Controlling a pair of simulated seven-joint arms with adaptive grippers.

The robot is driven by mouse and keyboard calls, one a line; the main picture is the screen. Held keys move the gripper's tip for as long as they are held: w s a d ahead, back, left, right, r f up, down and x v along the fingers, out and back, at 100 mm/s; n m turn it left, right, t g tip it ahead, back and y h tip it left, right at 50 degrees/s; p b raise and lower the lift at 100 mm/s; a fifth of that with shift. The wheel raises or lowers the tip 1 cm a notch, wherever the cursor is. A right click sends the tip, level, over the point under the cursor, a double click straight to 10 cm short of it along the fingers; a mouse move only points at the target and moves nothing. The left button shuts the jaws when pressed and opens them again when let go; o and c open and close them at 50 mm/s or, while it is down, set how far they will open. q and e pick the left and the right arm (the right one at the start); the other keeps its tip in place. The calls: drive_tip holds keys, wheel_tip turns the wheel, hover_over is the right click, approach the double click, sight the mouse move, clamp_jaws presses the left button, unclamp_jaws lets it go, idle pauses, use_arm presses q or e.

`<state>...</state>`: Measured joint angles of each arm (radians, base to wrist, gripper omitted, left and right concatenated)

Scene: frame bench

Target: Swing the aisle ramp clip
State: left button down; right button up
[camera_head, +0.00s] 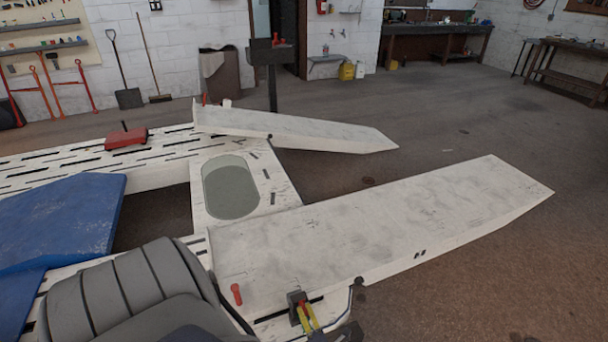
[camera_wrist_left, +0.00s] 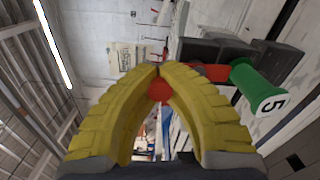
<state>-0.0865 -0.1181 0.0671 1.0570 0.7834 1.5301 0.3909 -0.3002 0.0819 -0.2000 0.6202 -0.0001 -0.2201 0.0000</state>
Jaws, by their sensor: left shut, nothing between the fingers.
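The near white ramp (camera_head: 400,215) slopes away to the right from the frame bench, and a far ramp (camera_head: 290,130) lies beyond it. A dark clip block (camera_head: 295,297) sits at the near ramp's lower front edge. In the left wrist view, a dark block (camera_wrist_left: 215,50) carries a red bar (camera_wrist_left: 212,72) and a green handle (camera_wrist_left: 258,88) marked 5, right of my fingers. My left gripper (camera_head: 303,306) is beside the dark clip block. Its yellow fingertips (camera_wrist_left: 160,70) are closed together and empty. A red thing (camera_wrist_left: 159,90) shows behind the fingers. My right gripper is out of view.
A red pin (camera_head: 236,293) stands on the near ramp, left of the clip block. A grey ribbed padded shape (camera_head: 120,290) and a blue panel (camera_head: 65,220) fill the lower left. A red box (camera_head: 126,139) lies on the bench.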

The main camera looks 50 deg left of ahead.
use_arm(q)
drive_tip(key=shift+d, duration=0.1)
idle(0.3)
drive_tip(key=c, duration=1.2)
unclamp_jaws()
drive_tip(key=shift+s, duration=0.1)
